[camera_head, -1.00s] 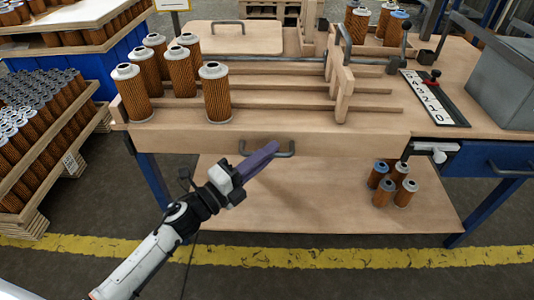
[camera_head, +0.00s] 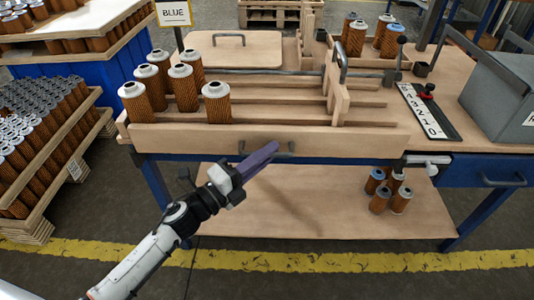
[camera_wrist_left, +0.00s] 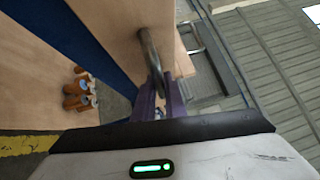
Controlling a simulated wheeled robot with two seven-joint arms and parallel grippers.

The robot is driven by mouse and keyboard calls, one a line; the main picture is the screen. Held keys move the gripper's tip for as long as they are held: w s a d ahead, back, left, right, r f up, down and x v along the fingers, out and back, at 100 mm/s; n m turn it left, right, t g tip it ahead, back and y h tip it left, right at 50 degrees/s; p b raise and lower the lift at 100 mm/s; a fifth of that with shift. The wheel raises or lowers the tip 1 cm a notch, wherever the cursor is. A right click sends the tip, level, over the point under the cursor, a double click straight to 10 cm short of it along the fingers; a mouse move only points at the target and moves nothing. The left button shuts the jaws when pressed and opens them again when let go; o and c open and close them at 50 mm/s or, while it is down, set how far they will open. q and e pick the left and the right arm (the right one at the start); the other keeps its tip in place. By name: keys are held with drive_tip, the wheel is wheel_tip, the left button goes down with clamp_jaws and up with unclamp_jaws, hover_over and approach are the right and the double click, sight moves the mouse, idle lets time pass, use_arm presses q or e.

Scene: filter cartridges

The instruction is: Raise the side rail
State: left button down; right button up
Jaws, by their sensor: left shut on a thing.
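The side rail (camera_head: 350,142) is a long pale wooden board along the front edge of the workbench. It stands a little above the bench top and hides the feet of the front cartridges. A grey bar handle (camera_head: 291,149) sits on its front face. My left gripper (camera_head: 262,155), with purple fingers, is shut on this handle from the front. In the left wrist view the metal handle (camera_wrist_left: 150,48) runs down between the purple fingers (camera_wrist_left: 152,98). My right gripper is not in view.
Several orange filter cartridges (camera_head: 216,102) stand behind the rail at the left. A wooden pusher with a handle (camera_head: 336,92) stands right of them. More cartridges (camera_head: 380,200) stand on the lower shelf (camera_head: 300,215). A grey box (camera_head: 500,95) is at the right.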

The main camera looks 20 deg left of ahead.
use_arm(q)
drive_tip(key=c, duration=1.8)
unclamp_jaws()
drive_tip(key=shift+r, duration=0.4)
drive_tip(key=shift+f, duration=0.1)
drive_tip(key=v, duration=1)
drive_tip(key=shift+a, duration=0.15)
drive_tip(key=shift+f, duration=0.1)
drive_tip(key=s+d+f+n+g+y+p, duration=0.1)
drive_tip(key=s+f+n+g+y+p, duration=0.1)
drive_tip(key=s+f+n, duration=0.3)
drive_tip(key=s+d+f+n+g+y+p, duration=0.2)
drive_tip(key=s+n, duration=0.4)
drive_tip(key=n, duration=0.4)
drive_tip(key=s+d+f+n+g+y+p, duration=0.2)
drive_tip(key=s+f+n+g+p, duration=0.2)
drive_tip(key=s+f+n, duration=0.2)
drive_tip(key=shift+d+f+n+y, duration=0.2)
drive_tip(key=shift+f+n+y, duration=0.2)
drive_tip(key=shift+f+n, duration=0.55)
